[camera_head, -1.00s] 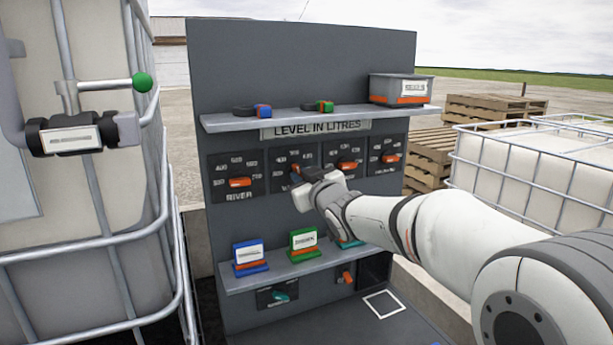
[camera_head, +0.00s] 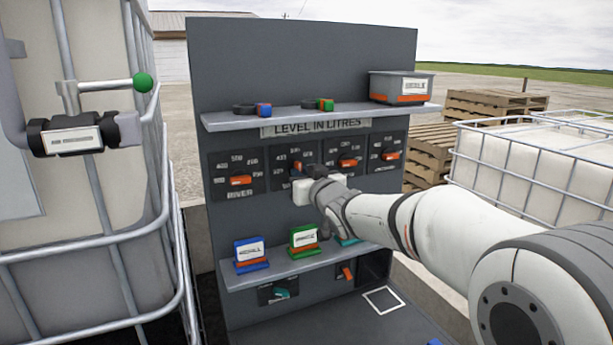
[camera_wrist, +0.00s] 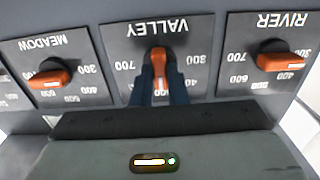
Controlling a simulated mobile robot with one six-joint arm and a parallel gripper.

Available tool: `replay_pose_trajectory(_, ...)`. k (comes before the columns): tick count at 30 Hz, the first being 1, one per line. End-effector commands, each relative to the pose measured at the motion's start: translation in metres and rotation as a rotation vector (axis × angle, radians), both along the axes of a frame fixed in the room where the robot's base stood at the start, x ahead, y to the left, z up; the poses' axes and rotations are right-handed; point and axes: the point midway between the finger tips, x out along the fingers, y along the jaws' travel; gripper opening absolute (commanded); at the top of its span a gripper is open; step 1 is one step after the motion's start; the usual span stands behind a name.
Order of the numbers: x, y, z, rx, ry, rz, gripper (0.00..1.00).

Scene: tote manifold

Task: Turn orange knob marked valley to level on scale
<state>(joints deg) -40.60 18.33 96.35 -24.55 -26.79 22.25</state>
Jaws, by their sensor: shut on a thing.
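The orange valley knob (camera_wrist: 159,62) sits on a dark scale plate (camera_wrist: 198,30) lettered VALLEY, which appears upside down in the wrist view. My gripper (camera_wrist: 162,80) is shut on the knob, with one dark finger on each side. The knob's orange grip lies nearly vertical in that view. Its numbers 700 and 300 show on either side; the fingers and palm hide some other marks. In the head view my gripper (camera_head: 298,172) is at the second plate from the left, and a little of the orange knob (camera_head: 297,166) shows.
Orange knobs flank it: the river knob (camera_wrist: 282,56) and the meadow knob (camera_wrist: 50,74). Above is a shelf (camera_head: 225,122); below, another shelf (camera_head: 283,268) holds blue and green labelled blocks. A caged tank (camera_head: 75,240) stands at left.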

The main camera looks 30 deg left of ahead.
Motion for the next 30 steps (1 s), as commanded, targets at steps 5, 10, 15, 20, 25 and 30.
replay_pose_trajectory(5,-0.001,0.001,0.004,0.006,-0.007,0.002,0.23)
replay_pose_trajectory(10,0.000,0.000,0.002,0.003,-0.004,0.001,0.35)
replay_pose_trajectory(15,0.000,0.000,0.001,0.001,-0.002,0.000,0.35)
replay_pose_trajectory(20,-0.004,-0.005,0.000,0.000,-0.003,0.000,0.35)
replay_pose_trajectory(25,-0.019,-0.024,-0.001,0.001,-0.005,0.000,0.35)
replay_pose_trajectory(30,-0.036,-0.044,0.000,0.002,-0.004,-0.001,0.35)
